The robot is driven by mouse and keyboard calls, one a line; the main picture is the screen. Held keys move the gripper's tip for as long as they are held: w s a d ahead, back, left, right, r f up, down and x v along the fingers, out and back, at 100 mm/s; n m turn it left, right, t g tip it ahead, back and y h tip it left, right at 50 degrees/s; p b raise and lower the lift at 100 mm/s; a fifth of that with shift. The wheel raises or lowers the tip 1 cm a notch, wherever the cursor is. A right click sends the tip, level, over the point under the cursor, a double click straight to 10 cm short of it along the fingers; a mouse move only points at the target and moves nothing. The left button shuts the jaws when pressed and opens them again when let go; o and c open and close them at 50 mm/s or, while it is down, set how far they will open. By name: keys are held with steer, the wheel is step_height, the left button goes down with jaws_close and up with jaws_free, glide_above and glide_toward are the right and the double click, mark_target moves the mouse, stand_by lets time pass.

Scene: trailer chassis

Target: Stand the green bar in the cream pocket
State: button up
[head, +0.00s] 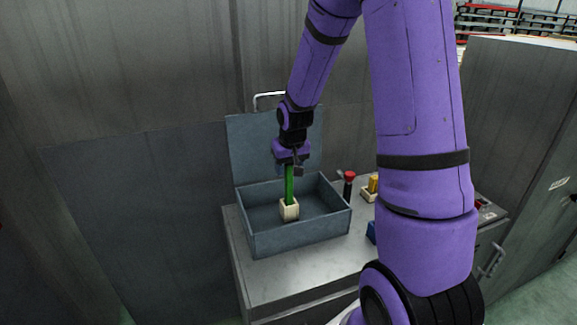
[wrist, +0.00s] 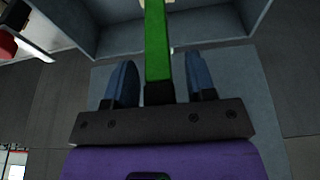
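The green bar (head: 289,186) stands about upright in the head view, with its lower end in the cream pocket (head: 289,211). The pocket is a small block inside the open grey box. My gripper (head: 290,164) is above the box at the bar's upper end. In the wrist view, the green bar (wrist: 157,45) runs between the two blue fingers of my gripper (wrist: 160,82). A gap shows on each side of the bar, so the fingers are open around it. The bar's foot inside the pocket is hidden.
The grey box (head: 300,235) has a raised lid (head: 262,148) behind it and stands on a metal cabinet top (head: 285,281). A red-topped dark post (head: 348,184), a yellow piece (head: 373,184) and a blue piece (head: 371,232) stand right of it.

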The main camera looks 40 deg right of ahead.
steer(key=d+v, duration=0.1)
steer(key=v, duration=1.1)
steer(key=s+a+r+n, duration=0.1)
steer(key=s+a+r, duration=0.3)
steer(key=s, duration=0.4)
steer(key=s+a+r+n+t, duration=0.1)
steer(key=s+a+r, duration=0.2)
steer(key=s+a, duration=0.2)
steer(key=s+a+r+n+t, duration=0.1)
steer(key=s+a+r, duration=0.3)
steer(key=s, duration=0.6)
steer(key=shift+s+a+r+y, duration=0.2)
steer(key=shift+s+r+y, duration=0.15)
steer(key=shift+s+y, duration=0.05)
